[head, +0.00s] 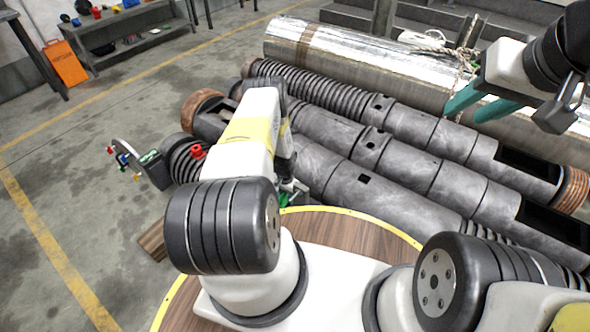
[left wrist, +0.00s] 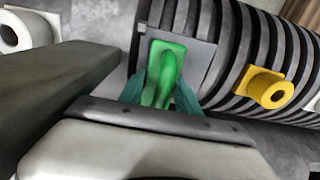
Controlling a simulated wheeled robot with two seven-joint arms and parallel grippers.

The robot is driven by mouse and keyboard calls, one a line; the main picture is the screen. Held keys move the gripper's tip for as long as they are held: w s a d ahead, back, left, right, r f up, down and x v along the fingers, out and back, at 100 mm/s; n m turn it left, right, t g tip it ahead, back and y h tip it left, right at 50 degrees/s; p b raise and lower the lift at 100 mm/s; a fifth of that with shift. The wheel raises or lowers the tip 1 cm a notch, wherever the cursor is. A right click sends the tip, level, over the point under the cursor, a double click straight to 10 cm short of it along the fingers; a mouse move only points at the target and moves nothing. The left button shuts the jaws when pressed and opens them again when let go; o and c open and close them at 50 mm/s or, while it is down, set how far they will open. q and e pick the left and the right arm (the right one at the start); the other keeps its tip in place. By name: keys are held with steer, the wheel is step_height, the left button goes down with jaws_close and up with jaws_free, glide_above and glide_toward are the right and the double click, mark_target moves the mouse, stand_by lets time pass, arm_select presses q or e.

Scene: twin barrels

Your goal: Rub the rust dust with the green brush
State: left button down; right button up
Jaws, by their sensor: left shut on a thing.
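The green brush (left wrist: 166,58) is between the teal fingers of my left gripper (left wrist: 160,92) in the left wrist view, close in front of a black ribbed barrel section (left wrist: 225,50). I cannot tell whether it touches the barrel. In the head view my left arm hides most of that gripper; only small green bits (head: 285,198) show beside the barrels. The twin dark barrels (head: 395,170) lie side by side, with rust-brown rings at the ends (head: 203,102). I cannot make out loose rust dust. My right gripper (head: 466,112) is open and empty above the barrels.
A large shiny metal cylinder (head: 360,62) lies behind the barrels. A thin stand with coloured knobs (head: 125,158) and a red knob (head: 198,151) are at the left. A shelf (head: 130,38) and an orange sign (head: 66,63) stand farther back.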

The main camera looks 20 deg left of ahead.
arm_select(q)
steer(key=shift+s+a+r, duration=0.1)
steer(key=shift+s+a, duration=0.15)
steer(key=shift+s, duration=0.45)
steer(key=shift+s+a, duration=0.3)
steer(key=shift+s, duration=0.4)
steer(key=shift+s+a+r, duration=0.1)
steer(key=shift+s+a, duration=0.15)
steer(key=shift+s, duration=0.45)
steer(key=shift+w+d+f, duration=0.1)
steer(key=shift+w+d, duration=0.2)
steer(key=shift+w, duration=0.45)
steer(key=shift+w+d+f, duration=0.1)
steer(key=shift+w+d, duration=0.15)
steer(key=shift+w, duration=0.55)
steer(key=shift+w+d+f, duration=0.1)
steer(key=shift+w+d, duration=0.2)
steer(key=shift+w, duration=0.45)
steer(key=shift+s+a+r, duration=0.1)
steer(key=shift+s+a, duration=0.2)
steer(key=shift+s, duration=0.5)
steer(key=shift+s+a+r, duration=0.1)
steer(key=shift+s+a, duration=0.2)
steer(key=shift+s, duration=0.45)
steer(key=shift+s+a, duration=0.3)
steer(key=shift+s, duration=0.5)
steer(key=shift+r, duration=3)
steer(key=shift+r, duration=0.1)
steer(key=shift+r, duration=1.4)
